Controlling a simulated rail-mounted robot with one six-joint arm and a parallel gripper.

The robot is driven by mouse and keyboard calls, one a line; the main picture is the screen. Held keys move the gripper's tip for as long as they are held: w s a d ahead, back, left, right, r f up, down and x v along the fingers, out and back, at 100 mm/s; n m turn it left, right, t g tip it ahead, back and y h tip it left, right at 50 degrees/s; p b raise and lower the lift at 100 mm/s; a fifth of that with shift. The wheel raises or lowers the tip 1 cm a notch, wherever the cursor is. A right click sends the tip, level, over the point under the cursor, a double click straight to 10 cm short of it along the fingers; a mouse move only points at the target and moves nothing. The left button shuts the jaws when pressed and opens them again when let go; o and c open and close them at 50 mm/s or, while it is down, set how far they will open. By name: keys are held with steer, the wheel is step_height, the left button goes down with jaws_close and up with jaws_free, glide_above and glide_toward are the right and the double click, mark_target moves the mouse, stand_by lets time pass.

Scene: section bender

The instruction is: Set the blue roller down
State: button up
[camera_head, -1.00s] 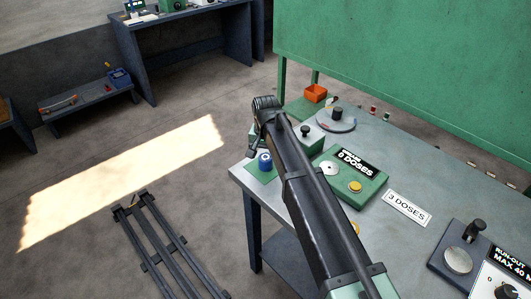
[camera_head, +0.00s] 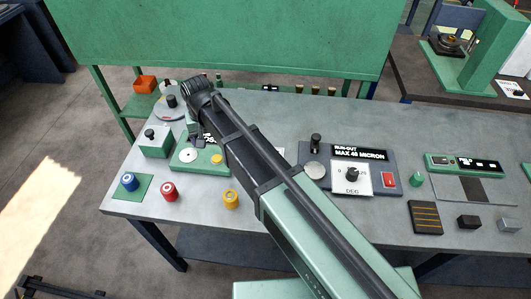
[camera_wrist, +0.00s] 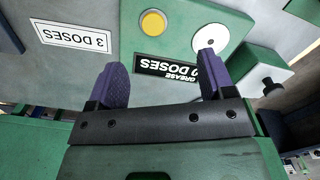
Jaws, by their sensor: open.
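The blue roller (camera_head: 129,181) stands upright on a small green mat (camera_head: 140,193) at the table's front left corner. Nothing holds it. My gripper (camera_wrist: 161,75) is open, with two purple fingers apart and nothing between them. In the head view my gripper (camera_head: 199,141) is right of and behind the blue roller, over the green grease box (camera_head: 186,163). The blue roller is out of the wrist view.
A red roller (camera_head: 169,190) and a yellow roller (camera_head: 231,198) stand right of the mat. A green block with a black knob (camera_head: 152,143) stands behind it. The run-out panel (camera_head: 352,176) is farther right. An orange bin (camera_head: 146,84) is at the back left.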

steer(key=s+d+m, duration=0.1)
steer(key=s+d, duration=0.3)
steer(key=d, duration=0.6)
steer(key=s+d+m, duration=0.1)
steer(key=s+d, duration=0.3)
steer(key=d, duration=0.6)
steer(key=s+d, duration=0.4)
steer(key=d, duration=0.6)
steer(key=shift+d+m, duration=0.35)
steer(key=shift+m, duration=0.05)
